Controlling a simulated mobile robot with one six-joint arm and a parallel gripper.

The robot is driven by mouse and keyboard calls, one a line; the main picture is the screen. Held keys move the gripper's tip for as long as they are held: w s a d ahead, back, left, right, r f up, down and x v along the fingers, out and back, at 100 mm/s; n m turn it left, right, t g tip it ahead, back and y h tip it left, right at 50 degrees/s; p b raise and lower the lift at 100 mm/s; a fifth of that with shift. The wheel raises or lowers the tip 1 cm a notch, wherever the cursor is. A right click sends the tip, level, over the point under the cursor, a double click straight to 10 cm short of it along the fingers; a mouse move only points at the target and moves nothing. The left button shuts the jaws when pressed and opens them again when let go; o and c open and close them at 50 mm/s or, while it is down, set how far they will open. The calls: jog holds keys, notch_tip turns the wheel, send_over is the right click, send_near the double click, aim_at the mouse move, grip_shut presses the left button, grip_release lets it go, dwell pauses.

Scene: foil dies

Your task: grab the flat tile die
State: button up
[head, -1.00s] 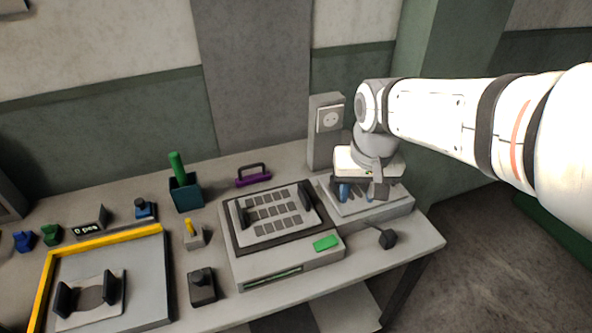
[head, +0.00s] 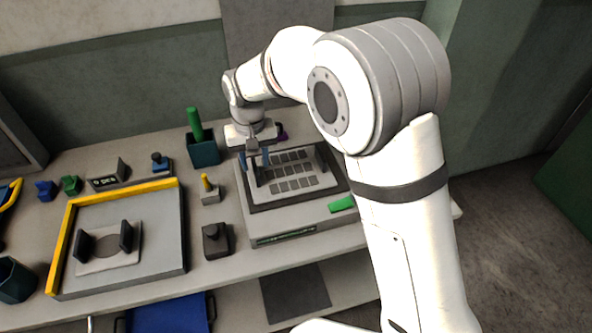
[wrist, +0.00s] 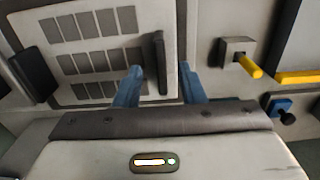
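The flat tile die is a pale plate (head: 292,174) with rows of grey tiles and a dark upright grip at each end. It sits on the press bed, and its plate fills the upper left of the wrist view (wrist: 100,45). My gripper (head: 254,162) is over the die's left end. Its blue fingers are open in the wrist view (wrist: 160,75), one on each side of the near dark grip (wrist: 160,55). I cannot tell whether they touch it.
A yellow-handled lever box (head: 209,191) and a black knob box (head: 216,241) stand left of the press. A green button (head: 341,204) is on its front. A yellow-edged tray (head: 175,255) at left holds a round-disc die (head: 106,247). A dark bin (head: 204,150) stands behind.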

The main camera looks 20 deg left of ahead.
aim_at(255, 165)
jog(key=f, duration=0.4)
jog(key=shift+w+a+p, duration=0.1)
jog(key=shift+w+p, duration=0.1)
jog(key=shift+p, duration=0.15)
jog(key=shift+c, duration=0.4)
grip_shut()
dwell(0.6)
